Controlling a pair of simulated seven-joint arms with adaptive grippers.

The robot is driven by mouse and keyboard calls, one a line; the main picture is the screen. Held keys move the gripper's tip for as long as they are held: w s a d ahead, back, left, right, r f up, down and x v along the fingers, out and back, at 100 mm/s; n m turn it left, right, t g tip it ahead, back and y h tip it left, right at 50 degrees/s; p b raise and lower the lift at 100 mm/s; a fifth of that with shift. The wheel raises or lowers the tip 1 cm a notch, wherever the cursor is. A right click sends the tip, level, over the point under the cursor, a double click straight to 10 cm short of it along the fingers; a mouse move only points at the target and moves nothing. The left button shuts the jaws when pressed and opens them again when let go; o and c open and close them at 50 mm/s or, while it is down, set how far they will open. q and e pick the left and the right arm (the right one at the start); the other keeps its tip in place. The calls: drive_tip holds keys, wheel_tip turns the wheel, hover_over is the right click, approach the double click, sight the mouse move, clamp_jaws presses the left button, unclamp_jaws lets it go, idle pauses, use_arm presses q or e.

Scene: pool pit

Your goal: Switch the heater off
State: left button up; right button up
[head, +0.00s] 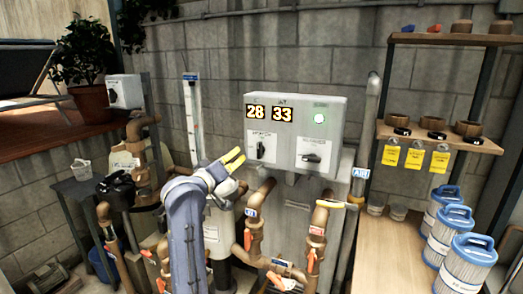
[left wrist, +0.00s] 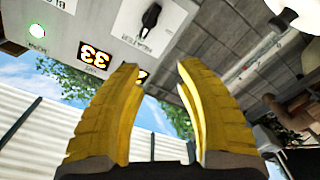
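The grey control box (head: 295,128) on the wall reads 28 and 33 in orange digits and has a lit green lamp (head: 319,118). My left gripper (head: 237,160), with yellow fingers, is just left of the left switch. In the left wrist view, which is upside down, the fingers (left wrist: 157,75) are apart with nothing between them. A dark switch (left wrist: 151,15) lies beyond the fingertips, apart from them. My right gripper is not in view.
Copper pipes with orange-handled valves (head: 248,238) run below the box. A wooden bench (head: 395,250) with blue-capped filter cartridges (head: 452,228) stands right. A grey switch box (head: 124,91) stands left. A shelf (head: 440,137) with yellow tags is at right.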

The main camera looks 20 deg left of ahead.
sight(258, 150)
use_arm(q)
drive_tip(key=w+d+m, duration=0.1)
drive_tip(key=w+m, duration=0.1)
drive_tip(key=w, duration=0.2)
drive_tip(key=w+d+m, duration=0.2)
drive_tip(key=w+m, duration=0.1)
drive_tip(key=w, duration=0.2)
drive_tip(key=w+d+f+m, duration=0.1)
drive_tip(key=w+d+m, duration=0.1)
drive_tip(key=w, duration=0.3)
drive_tip(key=shift+m+h, duration=0.4)
drive_tip(key=shift+w, duration=0.1)
drive_tip(key=shift+c, duration=0.4)
clamp_jaws()
